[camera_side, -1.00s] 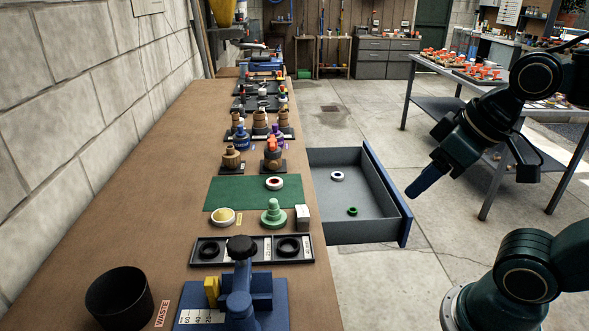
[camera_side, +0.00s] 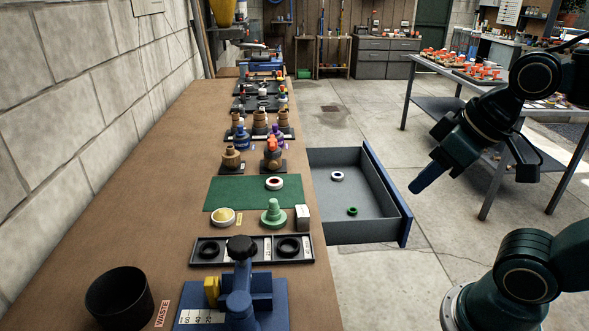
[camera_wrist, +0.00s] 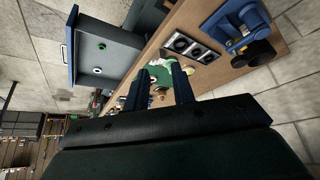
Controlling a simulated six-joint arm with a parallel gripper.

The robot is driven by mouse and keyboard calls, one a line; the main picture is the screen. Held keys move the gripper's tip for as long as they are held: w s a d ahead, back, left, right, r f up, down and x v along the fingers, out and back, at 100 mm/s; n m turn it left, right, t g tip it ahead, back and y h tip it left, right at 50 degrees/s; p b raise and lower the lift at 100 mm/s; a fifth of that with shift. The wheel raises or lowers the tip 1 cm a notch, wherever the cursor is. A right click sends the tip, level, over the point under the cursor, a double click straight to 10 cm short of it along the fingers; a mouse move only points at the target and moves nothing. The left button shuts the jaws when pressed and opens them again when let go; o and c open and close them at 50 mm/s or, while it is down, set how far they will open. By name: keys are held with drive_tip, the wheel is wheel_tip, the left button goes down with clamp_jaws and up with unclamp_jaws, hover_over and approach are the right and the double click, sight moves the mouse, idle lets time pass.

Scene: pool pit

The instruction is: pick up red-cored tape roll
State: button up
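The red-cored tape roll (camera_side: 274,183) lies flat on the green mat (camera_side: 225,193) on the bench; it is a white ring with a dark red core. My gripper (camera_side: 417,187) hangs in the air to the right of the open drawer, well away from the roll. In the wrist view its two blue fingers (camera_wrist: 162,72) are apart with nothing held between them. The green mat (camera_wrist: 155,76) shows beyond and between the fingers; I cannot make out the roll clearly there.
The open drawer (camera_side: 396,200) juts out between bench and gripper, holding a white ring (camera_side: 337,176) and a green ring (camera_side: 352,211). Near the roll stand a green stepped piece (camera_side: 273,214), a bowl (camera_side: 223,217) and a white block (camera_side: 302,217). A black bin (camera_side: 120,297) stands at front left.

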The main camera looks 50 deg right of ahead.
idle(0.3)
drive_tip(key=w+d+r+n+g, duration=0.1)
drive_tip(key=w+d+r+n, duration=0.15)
drive_tip(key=w, duration=1.05)
drive_tip(key=w+d+r+n+g, duration=0.15)
drive_tip(key=w+r, duration=0.25)
drive_tip(key=w, duration=0.9)
drive_tip(key=w+d+f+n+g, duration=0.1)
drive_tip(key=w+d+f, duration=0.2)
drive_tip(key=w+f, duration=0.6)
drive_tip(key=w+d+f+n+g, duration=0.2)
drive_tip(key=w+d+f, duration=0.1)
drive_tip(key=w+f, duration=0.5)
drive_tip(key=shift+w+f, duration=0.35)
drive_tip(key=shift+w, duration=0.7)
drive_tip(key=shift+f, duration=0.1)
drive_tip(key=shift+f, duration=4.2)
